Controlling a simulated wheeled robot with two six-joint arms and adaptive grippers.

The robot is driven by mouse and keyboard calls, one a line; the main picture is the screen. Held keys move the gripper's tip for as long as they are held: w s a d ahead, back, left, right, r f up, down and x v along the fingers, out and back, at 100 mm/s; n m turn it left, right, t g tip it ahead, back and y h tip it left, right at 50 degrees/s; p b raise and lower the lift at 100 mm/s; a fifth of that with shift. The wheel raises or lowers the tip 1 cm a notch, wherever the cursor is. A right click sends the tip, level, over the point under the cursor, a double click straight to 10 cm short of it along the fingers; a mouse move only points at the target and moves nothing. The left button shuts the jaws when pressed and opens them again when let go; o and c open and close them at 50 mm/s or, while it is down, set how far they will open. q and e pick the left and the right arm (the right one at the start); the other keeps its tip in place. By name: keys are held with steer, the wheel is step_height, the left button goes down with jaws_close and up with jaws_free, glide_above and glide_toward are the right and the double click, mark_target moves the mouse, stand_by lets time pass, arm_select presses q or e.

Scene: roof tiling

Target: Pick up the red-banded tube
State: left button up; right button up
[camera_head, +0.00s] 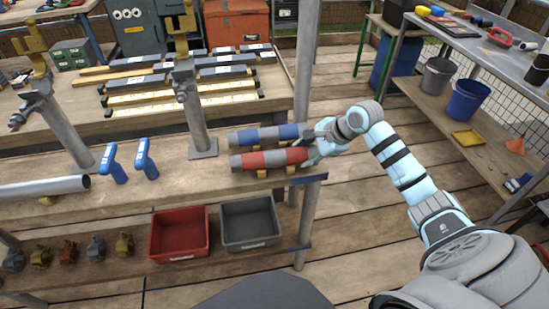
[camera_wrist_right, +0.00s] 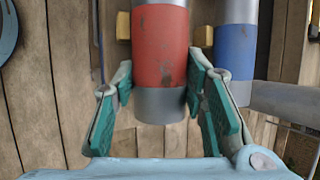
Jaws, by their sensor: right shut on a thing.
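The red-banded tube (camera_head: 262,160) is grey with red bands and lies across small yellow supports at the right end of the workbench. My right gripper (camera_head: 308,151) is at its right end. In the right wrist view the gripper (camera_wrist_right: 160,78) has its teal-padded fingers on both sides of the tube (camera_wrist_right: 161,45), shut on it near its end. A blue-banded tube (camera_head: 265,136) lies parallel just behind it; it also shows in the right wrist view (camera_wrist_right: 235,50), right of the fingers. My left gripper is not in view.
A metal post (camera_head: 193,115) stands left of the tubes. Two blue-handled tools (camera_head: 146,158) are farther left. A red bin (camera_head: 179,233) and a grey bin (camera_head: 249,223) sit on the lower shelf. A side bench (camera_head: 470,120) with buckets is at right.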

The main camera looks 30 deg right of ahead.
jaws_close()
steer(key=shift+r, duration=0.25)
step_height(320, 180, up, 20)
steer(key=p, duration=0.6)
steer(key=shift+f, duration=0.25)
steer(key=shift+w, duration=0.1)
